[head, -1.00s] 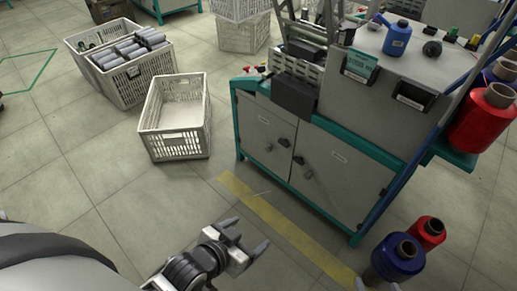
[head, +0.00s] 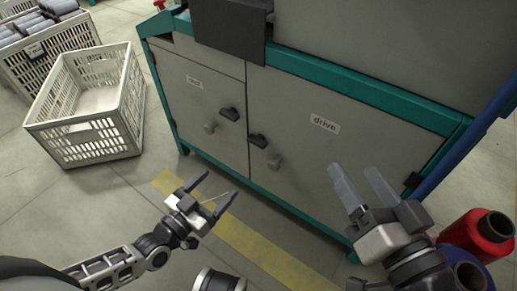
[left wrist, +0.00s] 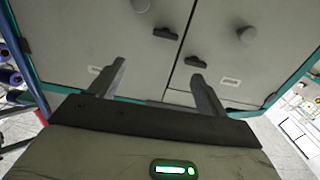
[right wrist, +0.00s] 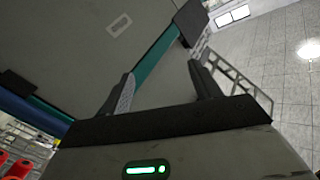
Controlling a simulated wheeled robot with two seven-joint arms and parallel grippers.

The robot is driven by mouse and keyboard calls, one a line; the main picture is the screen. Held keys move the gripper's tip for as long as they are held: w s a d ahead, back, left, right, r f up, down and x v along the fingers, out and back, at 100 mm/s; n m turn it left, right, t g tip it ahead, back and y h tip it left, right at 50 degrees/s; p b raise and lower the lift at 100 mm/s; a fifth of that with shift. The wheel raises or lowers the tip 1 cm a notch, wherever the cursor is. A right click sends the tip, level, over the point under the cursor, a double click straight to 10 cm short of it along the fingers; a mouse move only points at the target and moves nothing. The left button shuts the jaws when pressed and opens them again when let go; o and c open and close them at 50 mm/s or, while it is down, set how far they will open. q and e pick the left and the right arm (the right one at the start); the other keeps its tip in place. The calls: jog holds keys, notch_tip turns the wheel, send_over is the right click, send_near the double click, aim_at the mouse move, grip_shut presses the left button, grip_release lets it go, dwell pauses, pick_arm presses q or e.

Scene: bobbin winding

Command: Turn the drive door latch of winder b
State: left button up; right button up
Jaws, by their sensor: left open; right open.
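The drive door (head: 350,150) is the right grey door of the cabinet, labelled "drive". Near its left edge are a black handle (head: 258,140) and a round grey knob (head: 274,161); I cannot tell which is the latch. In the left wrist view, which is upside down, the same handle (left wrist: 165,33) and knob (left wrist: 140,5) show at the top. My left gripper (head: 221,183) is open and empty, apart from the doors, below and left of the drive door's knob. My right gripper (head: 354,169) is open and empty in front of the drive door's right part.
The left door has its own black handle (head: 230,114) and grey knob (head: 210,128). A white crate (head: 135,118) stands on the floor at left. Red (head: 492,228) and blue (head: 450,240) spools stand at lower right. A dark box (head: 230,32) juts out above the doors.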

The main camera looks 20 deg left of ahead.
pick_arm(q)
jog(key=f, duration=0.1)
jog(key=b, duration=0.3)
send_near(255, 143)
jog(key=w, duration=0.1)
jog(key=b+x, duration=0.2)
jog(key=x, duration=0.5)
jog(key=shift+d+f+b, duration=0.15)
jog(key=shift+f+b, duration=0.05)
jog(key=shift+b, duration=0.2)
jog(key=shift+w+d+r, duration=0.1)
jog(key=shift+w+d, duration=0.05)
jog(key=shift+w, duration=0.25)
pick_arm(e)
notch_tip(255, 143, up, 10)
jog(key=n+t+y, duration=0.4)
jog(key=n+y, duration=0.3)
jog(key=n, duration=0.3)
jog(key=shift+w+d+f, duration=0.15)
jog(key=shift+w+f, duration=0.05)
jog(key=shift+w, duration=0.05)
pick_arm(q)
jog(key=c, duration=1)
